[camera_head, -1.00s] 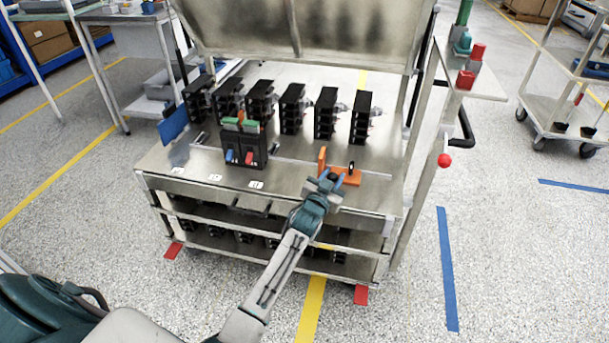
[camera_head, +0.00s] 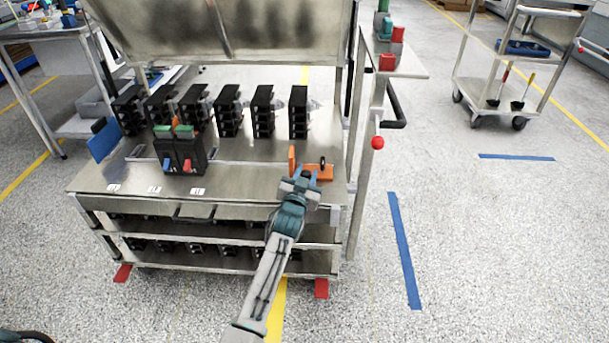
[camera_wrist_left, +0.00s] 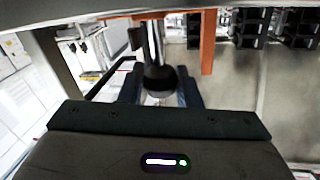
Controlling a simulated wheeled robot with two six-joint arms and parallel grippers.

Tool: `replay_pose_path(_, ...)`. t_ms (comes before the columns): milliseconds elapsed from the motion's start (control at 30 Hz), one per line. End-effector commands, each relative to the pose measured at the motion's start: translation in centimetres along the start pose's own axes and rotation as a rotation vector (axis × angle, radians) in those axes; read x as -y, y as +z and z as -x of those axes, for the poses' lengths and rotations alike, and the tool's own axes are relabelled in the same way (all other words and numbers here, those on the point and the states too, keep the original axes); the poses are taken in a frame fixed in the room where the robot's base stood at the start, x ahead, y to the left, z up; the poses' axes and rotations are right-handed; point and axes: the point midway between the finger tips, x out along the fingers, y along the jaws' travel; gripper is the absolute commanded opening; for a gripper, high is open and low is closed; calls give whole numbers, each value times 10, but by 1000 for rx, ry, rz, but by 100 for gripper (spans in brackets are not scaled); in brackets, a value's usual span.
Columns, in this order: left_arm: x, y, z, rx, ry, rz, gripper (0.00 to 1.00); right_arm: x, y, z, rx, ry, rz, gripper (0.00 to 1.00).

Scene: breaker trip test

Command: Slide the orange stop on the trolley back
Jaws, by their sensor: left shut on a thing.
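The orange stop (camera_head: 319,173) sits on the trolley's top near its right end, with an upright orange plate (camera_head: 292,158) on its left side. The plate also shows in the left wrist view (camera_wrist_left: 208,42). My left gripper (camera_head: 302,179) is at the front of the stop. In the left wrist view its two fingers are shut around a dark round knob (camera_wrist_left: 159,78) on a metal shaft, which appears to be the stop's. The trolley (camera_head: 235,192) is a metal cart with lower shelves. My right gripper is not in view.
A black breaker (camera_head: 181,158) with coloured levers stands left of the stop, with a gap between. Several black units (camera_head: 228,112) line the back. A red ball knob (camera_head: 377,143) is at the right. Another cart (camera_head: 468,82) stands far right on open floor.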

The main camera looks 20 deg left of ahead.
Motion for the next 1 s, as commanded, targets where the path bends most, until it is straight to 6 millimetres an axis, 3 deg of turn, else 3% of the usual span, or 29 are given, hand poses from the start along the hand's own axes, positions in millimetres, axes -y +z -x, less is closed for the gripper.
replay_pose_path(67,-3,0,0,1,2,8,0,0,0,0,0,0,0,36)
replay_pose_path(100,-3,0,0,1,2,8,36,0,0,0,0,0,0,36)
replay_pose_path(200,-2,0,0,1,2,7,50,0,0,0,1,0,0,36)
replay_pose_path(567,-2,0,6,1,1,4,50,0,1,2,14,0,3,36)
replay_pose_path(733,-2,-1,32,2,2,5,50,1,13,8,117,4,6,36)
replay_pose_path(1000,-3,-1,83,2,3,6,50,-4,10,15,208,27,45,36)
